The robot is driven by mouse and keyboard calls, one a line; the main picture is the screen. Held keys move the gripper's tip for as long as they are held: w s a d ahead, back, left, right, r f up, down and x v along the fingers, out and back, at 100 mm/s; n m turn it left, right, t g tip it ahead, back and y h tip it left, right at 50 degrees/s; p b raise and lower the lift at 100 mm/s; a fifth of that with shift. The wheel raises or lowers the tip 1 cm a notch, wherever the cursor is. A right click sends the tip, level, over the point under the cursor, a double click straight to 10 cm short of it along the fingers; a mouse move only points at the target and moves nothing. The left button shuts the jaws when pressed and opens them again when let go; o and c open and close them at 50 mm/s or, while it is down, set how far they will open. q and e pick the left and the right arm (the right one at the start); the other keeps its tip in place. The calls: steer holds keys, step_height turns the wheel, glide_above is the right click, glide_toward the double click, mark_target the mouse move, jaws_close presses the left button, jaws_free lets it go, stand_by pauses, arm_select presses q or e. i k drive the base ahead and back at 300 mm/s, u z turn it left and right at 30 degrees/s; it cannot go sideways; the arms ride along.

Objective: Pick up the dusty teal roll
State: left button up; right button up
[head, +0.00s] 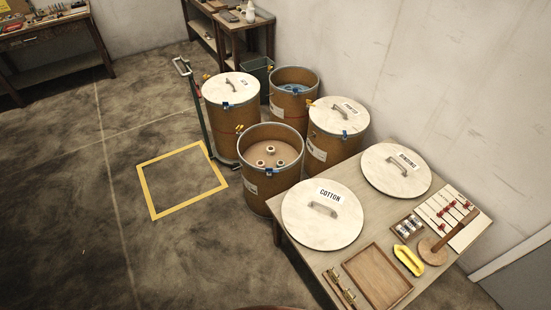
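I cannot make out a dusty teal roll for certain. An open brown drum (272,190) at the front holds a few small rolls (270,150) with pale rims and dark reddish centres, resting on a tan surface inside. A second open drum (293,108) behind it holds something blue (292,88), partly hidden by the drum's rim and too small to tell its shape. Neither of my grippers is in view.
Two drums have lids on: a left one (231,86) and one marked "PRINTED" (339,117). A table (345,250) bears a "COTTON" lid (322,222), another lid (397,171), an empty wooden tray (377,277) and a yellow item (409,260). Floor inside the yellow square (183,147) is clear.

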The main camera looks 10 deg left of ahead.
mark_target(281, 161)
steer(key=k, duration=1)
steer(key=u, duration=1.55)
steer(key=i, duration=2.5)
steer(key=z, duration=1.35)
steer(key=i, duration=0.75)
steer(key=z, duration=0.8)
